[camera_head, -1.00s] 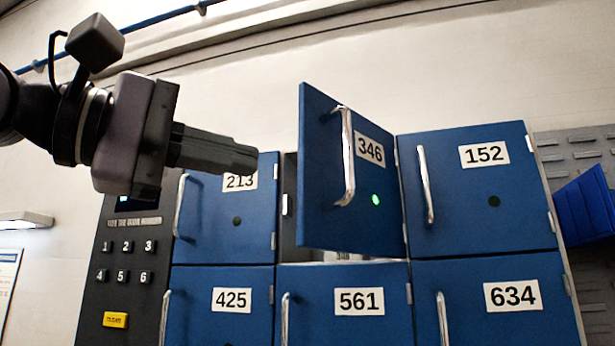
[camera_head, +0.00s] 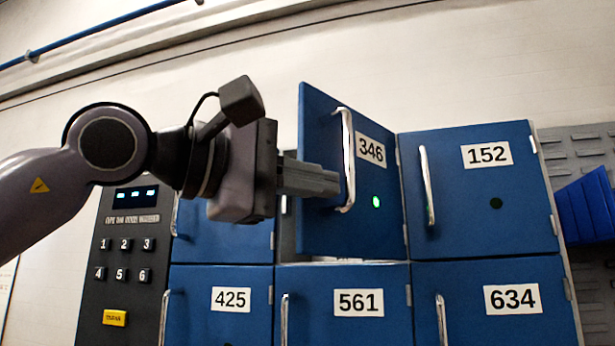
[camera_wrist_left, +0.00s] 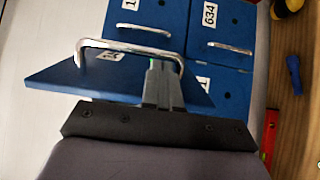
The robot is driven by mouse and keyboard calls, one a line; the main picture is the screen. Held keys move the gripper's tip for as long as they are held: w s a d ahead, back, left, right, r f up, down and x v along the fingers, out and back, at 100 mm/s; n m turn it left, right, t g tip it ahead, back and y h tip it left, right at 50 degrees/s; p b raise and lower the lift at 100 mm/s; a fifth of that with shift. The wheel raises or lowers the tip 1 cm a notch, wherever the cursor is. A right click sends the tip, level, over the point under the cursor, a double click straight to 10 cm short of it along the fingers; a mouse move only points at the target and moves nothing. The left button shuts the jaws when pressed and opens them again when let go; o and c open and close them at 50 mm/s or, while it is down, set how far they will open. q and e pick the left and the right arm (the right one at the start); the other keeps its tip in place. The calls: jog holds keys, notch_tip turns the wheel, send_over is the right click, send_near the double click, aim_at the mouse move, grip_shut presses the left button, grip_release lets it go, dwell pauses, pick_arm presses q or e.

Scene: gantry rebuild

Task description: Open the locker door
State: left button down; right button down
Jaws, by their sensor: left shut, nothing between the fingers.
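The blue locker door 346 (camera_head: 325,230) stands partly open, swung out from its right side, with a green light lit on its face. Its silver handle (camera_head: 348,150) is on the left part of the door. My left gripper (camera_head: 335,183) is shut and empty, with its fingertips in front of the door at the lower part of the handle. In the left wrist view the shut fingers (camera_wrist_left: 160,75) overlap the blue door (camera_wrist_left: 65,77) beside the handle (camera_wrist_left: 130,43). I cannot tell whether they touch it. My right gripper is not in view.
Closed blue doors 152 (camera_head: 460,210), 425 (camera_head: 195,320), 561 (camera_head: 380,325) and 634 (camera_head: 520,325) surround the open one. A keypad panel (camera_head: 125,240) stands at the left. A blue bin (camera_head: 585,205) hangs at the right.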

pick_arm(q)
jog(key=s+d+b, duration=0.2)
jog(key=s+d, duration=0.2)
jog(key=d, duration=0.3)
jog(key=shift+s+d, duration=0.15)
jog(key=shift+s, duration=0.3)
